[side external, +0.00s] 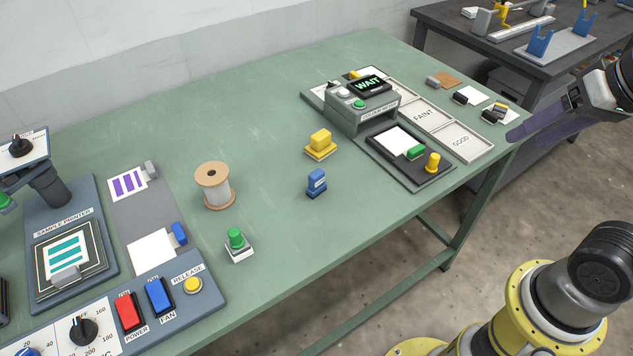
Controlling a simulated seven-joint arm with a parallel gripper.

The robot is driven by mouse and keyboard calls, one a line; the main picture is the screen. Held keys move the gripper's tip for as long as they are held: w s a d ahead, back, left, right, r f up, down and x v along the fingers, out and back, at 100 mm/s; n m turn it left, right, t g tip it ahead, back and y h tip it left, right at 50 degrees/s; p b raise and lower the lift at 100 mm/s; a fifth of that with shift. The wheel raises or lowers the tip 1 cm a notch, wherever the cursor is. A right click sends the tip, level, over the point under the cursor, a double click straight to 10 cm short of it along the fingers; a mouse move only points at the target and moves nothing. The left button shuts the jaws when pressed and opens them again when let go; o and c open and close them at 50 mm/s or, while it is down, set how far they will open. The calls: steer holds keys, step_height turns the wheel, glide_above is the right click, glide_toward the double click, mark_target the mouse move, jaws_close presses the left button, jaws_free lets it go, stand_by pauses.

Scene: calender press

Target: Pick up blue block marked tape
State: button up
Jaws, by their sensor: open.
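The blue block (316,183) stands upright on the green table, right of the wooden spool and in front of a yellow block. It has a pale label on its side, too small to read here. My gripper (516,132) shows at the right edge of the picture, over the table's right end and well apart from the blue block. It is open, with nothing seen between its fingers; only part of it shows.
A yellow block (320,145) sits behind the blue block. A spool (214,186) and a green-knobbed stamp (237,244) stand to the left. A grey tester (361,106) and a dark tray (440,177) are to the right. The table around the blue block is clear.

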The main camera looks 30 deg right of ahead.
steer(key=w+a+r+m+g, duration=0.1)
steer(key=w+a+r+m, duration=0.1)
steer(key=w+r+m, duration=0.55)
steer(key=m+g, duration=0.3)
steer(key=g, duration=0.2)
glide_above(317, 173)
step_height(317, 173, down, 18)
steer(key=f, duration=0.6)
steer(key=shift+w+a+f, duration=0.25)
steer(key=shift+a+f, duration=0.1)
steer(key=shift+a, duration=0.05)
steer(key=shift+s+d+f, duration=0.1)
steer(key=shift+d+f, duration=0.1)
steer(key=shift+f, duration=1.3)
steer(key=shift+s+d+f, duration=0.1)
steer(key=shift+d+f, duration=0.1)
steer(key=shift+f, duration=1.3)
jaws_close()
